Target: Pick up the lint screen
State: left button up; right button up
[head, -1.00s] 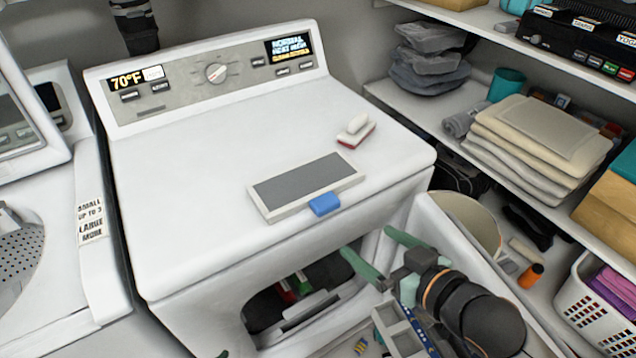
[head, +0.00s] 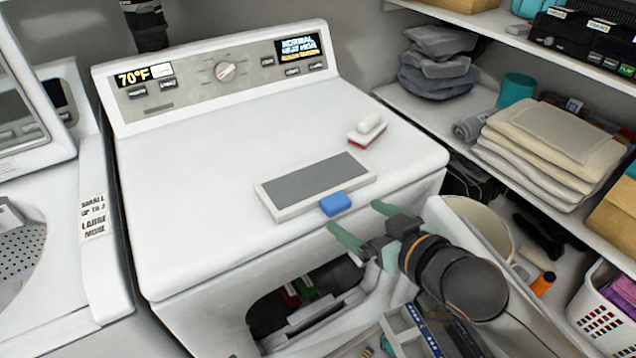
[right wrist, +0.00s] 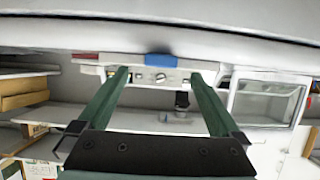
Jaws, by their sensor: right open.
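The lint screen (head: 312,185) is a flat grey mesh panel in a white frame with a blue tab (head: 336,203) on its front edge. It lies on the white dryer top near the front edge. My right gripper (head: 356,217) is open and empty, just in front of the blue tab, with its green fingers spread and pointing at the dryer's front edge. In the right wrist view the blue tab (right wrist: 160,60) shows ahead, between and beyond the two fingertips (right wrist: 160,75). No contact with the screen is visible. My left gripper is not in view.
A red and white brush (head: 367,130) lies on the dryer top behind the screen. The dryer's control panel (head: 225,72) stands at the back. Below is the open dryer door (head: 470,240). Shelves with folded towels (head: 550,140) are at the right. The dryer top's left side is clear.

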aim_at(341, 206)
jog(key=x, duration=0.5)
jog(key=shift+a+r, duration=0.1)
jog(key=shift+r, duration=0.1)
jog(key=shift+c, duration=0.2)
grip_shut()
dwell(0.4)
jog(key=shift+r, duration=0.15)
